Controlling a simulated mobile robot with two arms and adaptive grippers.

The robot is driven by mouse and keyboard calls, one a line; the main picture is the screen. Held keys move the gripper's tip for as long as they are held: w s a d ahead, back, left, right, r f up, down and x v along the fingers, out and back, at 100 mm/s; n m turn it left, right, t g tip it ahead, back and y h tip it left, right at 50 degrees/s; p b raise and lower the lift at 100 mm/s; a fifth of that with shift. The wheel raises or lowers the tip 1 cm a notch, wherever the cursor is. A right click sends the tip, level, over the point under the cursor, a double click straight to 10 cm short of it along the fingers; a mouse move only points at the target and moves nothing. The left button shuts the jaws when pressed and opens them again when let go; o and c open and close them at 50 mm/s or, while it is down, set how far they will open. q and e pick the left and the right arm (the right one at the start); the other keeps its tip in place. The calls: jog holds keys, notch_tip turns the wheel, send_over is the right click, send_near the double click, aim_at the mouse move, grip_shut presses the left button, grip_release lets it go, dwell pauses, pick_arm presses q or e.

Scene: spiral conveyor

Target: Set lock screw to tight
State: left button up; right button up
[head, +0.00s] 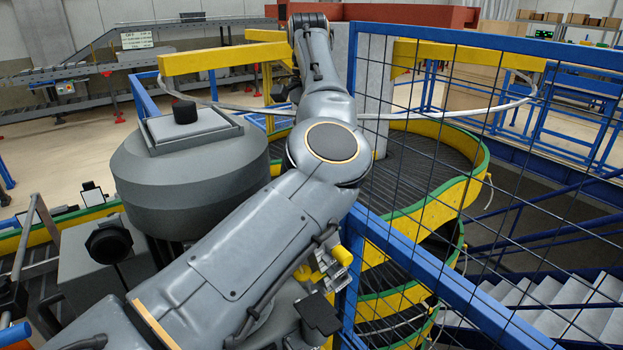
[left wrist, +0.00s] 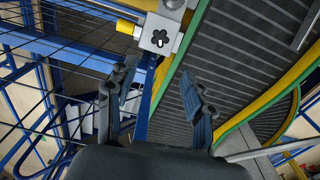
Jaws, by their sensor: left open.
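The likely lock screw (left wrist: 160,39) is a dark four-lobed knob on the face of a pale metal block (left wrist: 149,47) at the top middle of the left wrist view. My left gripper (left wrist: 157,70) is open and empty. Its two dark fingers point up toward the block from below, apart from it, with the knob roughly in line with the gap between them. In the head view my left arm reaches up and away across the middle; its gripper cannot be made out clearly there. I cannot tell how tight the screw is. My right gripper is not in view.
Blue-framed wire mesh fencing (head: 440,268) stands right of my arm, and its mesh (left wrist: 60,60) is left of the gripper. The spiral conveyor (head: 430,165) has green and yellow edges. A yellow beam (head: 225,58) runs near the far end of my arm.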

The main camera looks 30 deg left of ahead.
pick_arm(q)
jog(key=shift+n, duration=0.4)
notch_tip(320, 180, down, 14)
jog(key=p, duration=0.4)
jog(key=shift+s+d, duration=0.1)
jog(key=shift+d, duration=0.05)
grip_shut()
